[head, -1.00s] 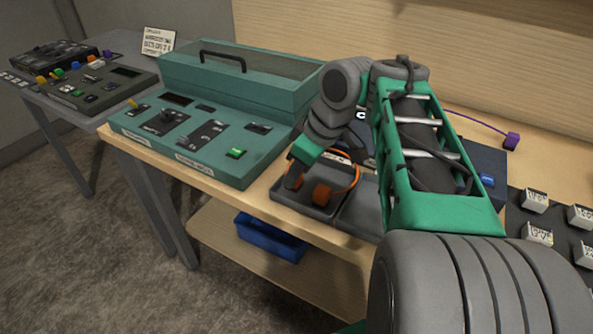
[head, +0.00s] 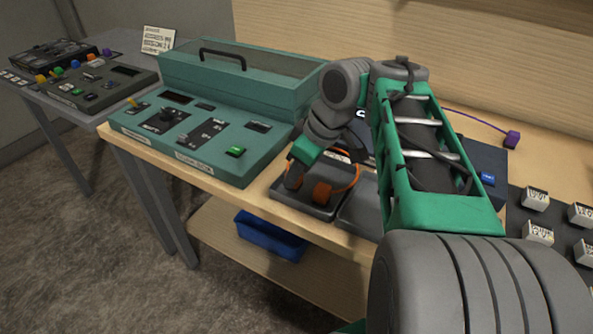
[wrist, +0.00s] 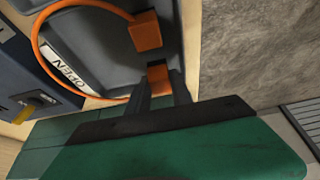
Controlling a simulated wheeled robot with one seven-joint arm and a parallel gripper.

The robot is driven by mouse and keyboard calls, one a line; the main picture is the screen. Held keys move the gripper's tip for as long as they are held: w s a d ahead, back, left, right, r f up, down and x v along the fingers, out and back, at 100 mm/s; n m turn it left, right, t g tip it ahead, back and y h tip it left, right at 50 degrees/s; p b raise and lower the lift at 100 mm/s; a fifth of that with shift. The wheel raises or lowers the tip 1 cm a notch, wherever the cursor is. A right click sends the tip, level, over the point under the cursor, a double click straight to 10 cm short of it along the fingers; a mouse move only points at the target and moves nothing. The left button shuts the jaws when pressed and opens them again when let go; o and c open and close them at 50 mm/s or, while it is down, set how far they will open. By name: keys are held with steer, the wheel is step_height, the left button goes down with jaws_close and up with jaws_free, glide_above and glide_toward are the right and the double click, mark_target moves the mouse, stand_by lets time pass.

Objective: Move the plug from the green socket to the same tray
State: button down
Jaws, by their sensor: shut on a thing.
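My gripper (head: 293,182) points down into a dark grey tray (head: 316,212) on the wooden bench. In the wrist view, my gripper (wrist: 160,93) is shut on an orange plug (wrist: 158,78), low inside the tray. Whether the plug touches the tray floor I cannot tell. A second orange plug (wrist: 145,33) lies in the same tray; it also shows in the head view (head: 322,192). An orange cable (wrist: 36,45) loops over the tray beside a label reading OPEN (wrist: 75,65). No green socket can be made out; my arm hides part of the dark blue box behind.
A second grey tray (head: 360,210) adjoins on the right. A teal console (head: 190,145) with a green button stands on the left. A purple plug (head: 512,139) on a cable lies at the back right. Small labelled white blocks (head: 537,199) stand at the right. A blue bin (head: 268,238) is on the lower shelf.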

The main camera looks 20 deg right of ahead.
steer(key=shift+f, duration=0.55)
stand_by(0.7)
steer(key=c, duration=0.6)
jaws_free()
steer(key=shift+c, duration=0.2)
steer(key=shift+c, duration=0.3)
steer(key=shift+r+p, duration=0.55)
steer(key=shift+r, duration=0.25)
steer(key=shift+o, duration=0.9)
steer(key=shift+a+r+p, duration=0.1)
steer(key=shift+r+p, duration=0.2)
steer(key=shift+r, duration=0.05)
step_height(320, 180, up, 5)
steer(key=p, duration=0.4)
steer(key=shift+f+p, duration=0.1)
steer(key=shift+p, duration=0.25)
